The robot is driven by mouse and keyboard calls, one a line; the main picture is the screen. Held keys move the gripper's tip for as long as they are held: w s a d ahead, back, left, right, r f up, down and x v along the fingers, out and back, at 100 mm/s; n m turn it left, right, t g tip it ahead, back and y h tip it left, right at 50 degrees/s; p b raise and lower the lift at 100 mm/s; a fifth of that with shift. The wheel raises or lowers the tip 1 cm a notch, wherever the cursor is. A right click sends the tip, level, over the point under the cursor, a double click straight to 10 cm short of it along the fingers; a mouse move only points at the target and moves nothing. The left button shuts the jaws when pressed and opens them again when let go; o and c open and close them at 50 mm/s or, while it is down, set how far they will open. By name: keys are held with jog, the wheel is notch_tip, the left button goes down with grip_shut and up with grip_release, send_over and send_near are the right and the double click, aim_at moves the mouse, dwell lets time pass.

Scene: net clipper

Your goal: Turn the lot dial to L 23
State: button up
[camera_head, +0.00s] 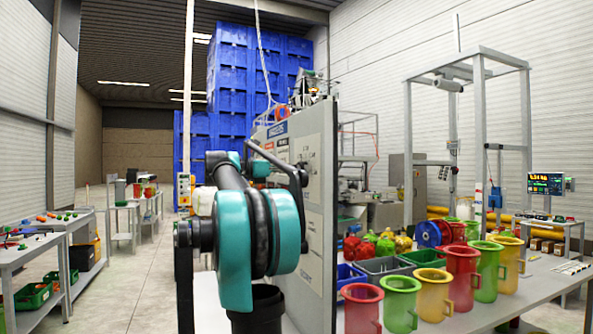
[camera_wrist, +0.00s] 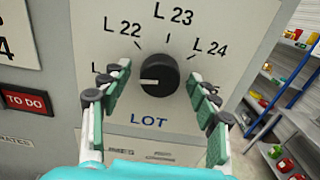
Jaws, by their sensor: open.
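The lot dial (camera_wrist: 160,75) is a round black knob on a light grey panel (camera_wrist: 90,30), above the blue word LOT. Its white pointer mark points left, toward a label that starts with L and is partly hidden by my finger. The labels L 22, L 23 (camera_wrist: 168,16) and L 24 run in an arc above it, with L 23 at the top. My gripper (camera_wrist: 154,80) is open, its green-padded fingers on the left and right of the knob, with a visible gap on each side. In the head view my arm hides the dial and gripper.
A red TO DO sign (camera_wrist: 26,101) is on the panel's left. Blue shelving (camera_wrist: 285,65) with coloured items stands beyond its right edge. In the head view, a table (camera_head: 515,284) with several coloured jugs (camera_head: 462,270) lies right of the panel.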

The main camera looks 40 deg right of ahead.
jog(key=c, duration=1.2)
jog(key=shift+o, duration=0.2)
jog(key=shift+m, duration=0.3)
jog(key=m, duration=1.9)
jog(key=shift+m, duration=0.3)
jog(key=o, duration=1.2)
jog(key=shift+c, duration=0.2)
